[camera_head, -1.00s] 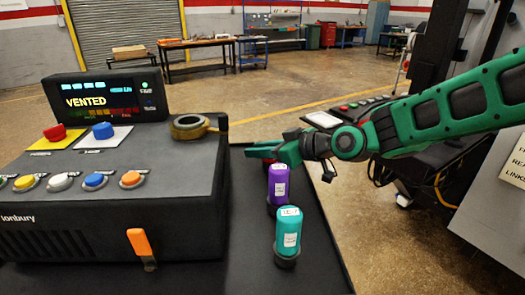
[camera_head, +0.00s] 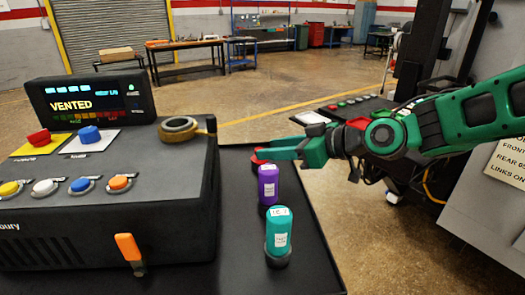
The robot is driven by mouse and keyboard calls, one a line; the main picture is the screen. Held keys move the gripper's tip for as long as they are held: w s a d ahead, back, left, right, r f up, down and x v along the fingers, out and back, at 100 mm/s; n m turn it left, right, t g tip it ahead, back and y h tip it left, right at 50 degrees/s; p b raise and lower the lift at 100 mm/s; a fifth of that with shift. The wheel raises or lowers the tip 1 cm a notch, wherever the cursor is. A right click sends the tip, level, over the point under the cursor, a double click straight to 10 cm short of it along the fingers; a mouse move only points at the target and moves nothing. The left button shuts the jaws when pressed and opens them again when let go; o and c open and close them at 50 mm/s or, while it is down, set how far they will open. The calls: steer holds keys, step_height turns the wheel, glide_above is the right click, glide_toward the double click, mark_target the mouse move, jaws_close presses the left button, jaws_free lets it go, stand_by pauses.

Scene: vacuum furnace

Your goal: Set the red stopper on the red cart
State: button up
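The red stopper (camera_head: 257,161) is at the far end of the row on the black bench top (camera_head: 233,188). It is mostly hidden behind my gripper and the purple stopper. My gripper (camera_head: 262,153) reaches in from the right, with its green fingers low and level at the red stopper. The fingers overlap in this view, so whether they are open or shut on it is not clear.
The purple stopper (camera_head: 268,184) and the teal stopper (camera_head: 278,236) stand upright nearer me, close to my gripper. The control console (camera_head: 110,190) with buttons and a tape roll (camera_head: 180,128) fills the left. A button panel (camera_head: 352,104) lies behind my arm. Open floor lies right of the bench.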

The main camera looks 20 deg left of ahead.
steer(key=shift+v, duration=1.65)
steer(key=shift+d+f, duration=0.1)
steer(key=s+d+f+m+h, duration=0.1)
steer(key=d+f+m+h, duration=0.2)
steer(key=d, duration=0.7)
steer(key=d+f+m+h, duration=0.3)
steer(key=d, duration=0.8)
steer(key=s+d+f+m+h, duration=0.1)
steer(key=d+f+m+h, duration=0.2)
steer(key=d, duration=0.7)
steer(key=s+d+f+m+g+h, duration=0.1)
steer(key=s+d+m+g, duration=0.1)
steer(key=s+d+m, duration=0.4)
steer(key=s+d+f+m+g+h, duration=0.1)
steer(key=s+d+m, duration=0.4)
steer(key=s+d, duration=0.8)
steer(key=s+g+h, duration=0.1)
steer(key=s, duration=0.3)
steer(key=shift+s+d+f+m+g, duration=0.25)
steer(key=shift+d+f+m+g, duration=0.05)
steer(key=shift+d+f+m, duration=0.1)
